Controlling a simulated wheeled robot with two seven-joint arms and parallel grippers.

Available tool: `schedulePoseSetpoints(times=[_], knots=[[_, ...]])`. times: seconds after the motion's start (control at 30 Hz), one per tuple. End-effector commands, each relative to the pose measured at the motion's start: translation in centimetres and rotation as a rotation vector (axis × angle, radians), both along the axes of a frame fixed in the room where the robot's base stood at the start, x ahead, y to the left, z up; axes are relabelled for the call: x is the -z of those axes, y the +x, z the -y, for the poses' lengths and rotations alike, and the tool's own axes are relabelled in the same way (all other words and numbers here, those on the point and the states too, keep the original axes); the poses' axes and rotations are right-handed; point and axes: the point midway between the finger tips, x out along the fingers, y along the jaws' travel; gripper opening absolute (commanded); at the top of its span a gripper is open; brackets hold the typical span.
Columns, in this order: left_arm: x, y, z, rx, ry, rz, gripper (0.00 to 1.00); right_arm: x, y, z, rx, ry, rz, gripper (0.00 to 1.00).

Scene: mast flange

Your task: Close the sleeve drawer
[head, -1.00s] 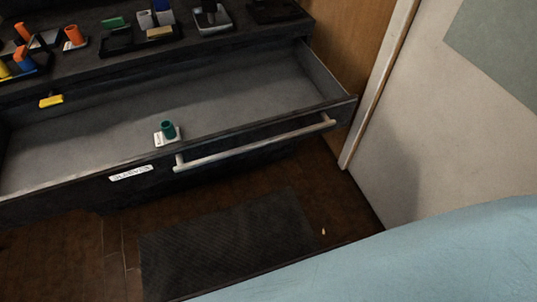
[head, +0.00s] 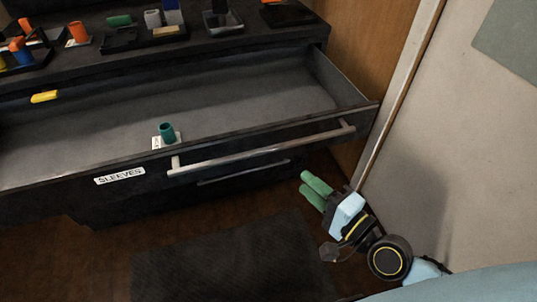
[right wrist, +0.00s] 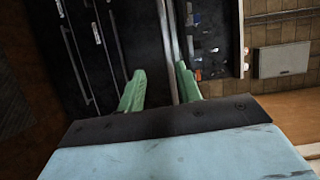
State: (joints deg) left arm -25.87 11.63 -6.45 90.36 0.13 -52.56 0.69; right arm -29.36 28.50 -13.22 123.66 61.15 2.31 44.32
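The sleeve drawer (head: 120,175), labelled SLEEVES, is pulled well out of the dark cabinet. A long pale bar handle (head: 262,150) runs along its front. Inside, a teal sleeve (head: 167,130) stands by a white card, and a yellow piece (head: 45,97) lies at the left. My right gripper (head: 306,184), with green fingers, is below and in front of the handle's right end, apart from it. In the right wrist view its fingers (right wrist: 160,75) are spread with nothing between them. My left gripper is not in view.
The cabinet top (head: 200,45) carries trays with small coloured parts. A second, closed drawer with a thin handle (head: 243,172) is below. A pale wall or panel (head: 415,150) stands close on the right. A dark mat (head: 225,265) lies on the brown floor.

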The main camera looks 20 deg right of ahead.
Motion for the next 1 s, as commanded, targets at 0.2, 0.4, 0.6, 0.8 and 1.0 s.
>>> schedulePoseSetpoints(times=[0.2,0.4,0.6,0.8,1.0], knots=[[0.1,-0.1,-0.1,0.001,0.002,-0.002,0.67,-1.2,1.1,-0.8,-0.005,0.043,0.012,0.35],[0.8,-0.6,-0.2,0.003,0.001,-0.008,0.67,-1.3,4.6,-2.4,-0.003,0.045,0.014,0.35],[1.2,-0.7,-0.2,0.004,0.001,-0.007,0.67,-1.2,8.4,-4.1,-0.005,0.039,0.012,0.35],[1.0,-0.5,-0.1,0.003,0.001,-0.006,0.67,-1.0,11.0,-5.3,-0.005,0.037,0.01,0.35],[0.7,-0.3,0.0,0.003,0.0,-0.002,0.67,-1.0,12.0,-5.8,-0.007,0.036,0.008,0.35]])
